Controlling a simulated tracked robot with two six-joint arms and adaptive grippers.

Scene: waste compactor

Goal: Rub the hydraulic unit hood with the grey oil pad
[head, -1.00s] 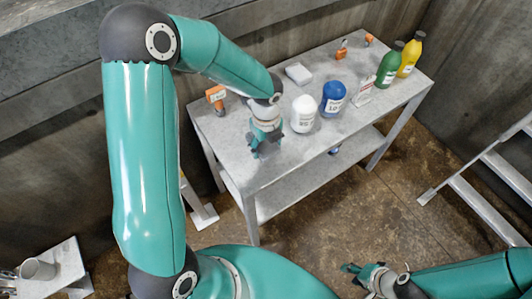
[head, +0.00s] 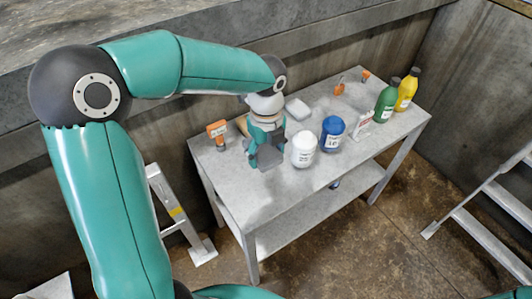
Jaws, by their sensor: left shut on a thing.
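My left gripper (head: 265,150) is over the left part of the grey metal table (head: 240,203), pointing down. It is shut on a flat dark grey piece (head: 271,158), which looks like the grey oil pad. Its fingers hide part of that piece, and I cannot tell whether it touches the tabletop. I cannot make out a hydraulic unit hood in this view. My right gripper is out of view.
A white bottle (head: 304,146) stands just right of the gripper, then a blue container (head: 332,134). Green (head: 386,101) and yellow (head: 406,91) bottles stand at the far right end. A white block (head: 298,109) lies behind. A ladder (head: 475,235) stands at right.

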